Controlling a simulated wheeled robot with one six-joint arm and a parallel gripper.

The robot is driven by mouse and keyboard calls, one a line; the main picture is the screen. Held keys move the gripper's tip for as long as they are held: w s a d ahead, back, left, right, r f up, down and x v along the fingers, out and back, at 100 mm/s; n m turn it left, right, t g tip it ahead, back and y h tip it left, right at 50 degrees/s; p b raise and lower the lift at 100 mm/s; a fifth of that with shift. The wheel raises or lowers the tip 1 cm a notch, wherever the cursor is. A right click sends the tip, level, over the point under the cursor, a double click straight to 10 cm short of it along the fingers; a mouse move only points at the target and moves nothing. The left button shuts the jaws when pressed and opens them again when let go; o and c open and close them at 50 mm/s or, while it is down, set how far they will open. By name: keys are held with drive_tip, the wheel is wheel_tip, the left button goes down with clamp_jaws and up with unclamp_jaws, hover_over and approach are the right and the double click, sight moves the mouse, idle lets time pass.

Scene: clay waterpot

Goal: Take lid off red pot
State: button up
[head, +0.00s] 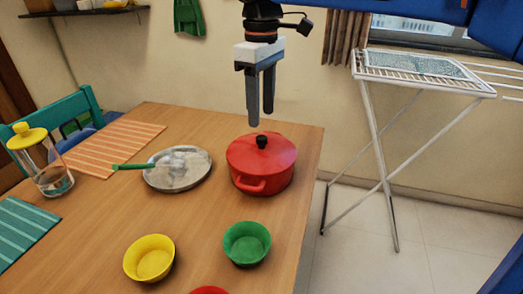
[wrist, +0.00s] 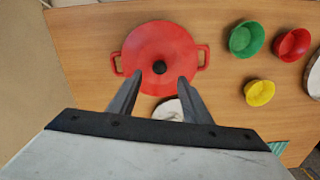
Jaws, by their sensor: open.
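The red pot (head: 262,177) stands on the wooden table near its right edge, with its red lid (head: 252,150) on top. A black knob (head: 262,142) sits at the lid's middle. In the wrist view the pot's red lid (wrist: 172,48) is seen from above, with the black knob (wrist: 159,67) and a handle on each side. My gripper (head: 261,119) is above the pot, pointing down, open and empty. Its fingertips are a little above the knob and apart from it. In the wrist view my gripper (wrist: 160,77) has its fingers either side of the knob's line.
A steel pan with a green handle (head: 130,167) lies left of the pot. A green bowl (head: 246,245) and a yellow bowl (head: 150,260) stand in front. A glass jar with a yellow lid (head: 48,170) is far left. A drying rack (head: 375,130) stands right of the table.

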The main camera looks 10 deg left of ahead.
sight(262, 137)
drive_tip(key=shift+f, duration=3.5)
clamp_jaws()
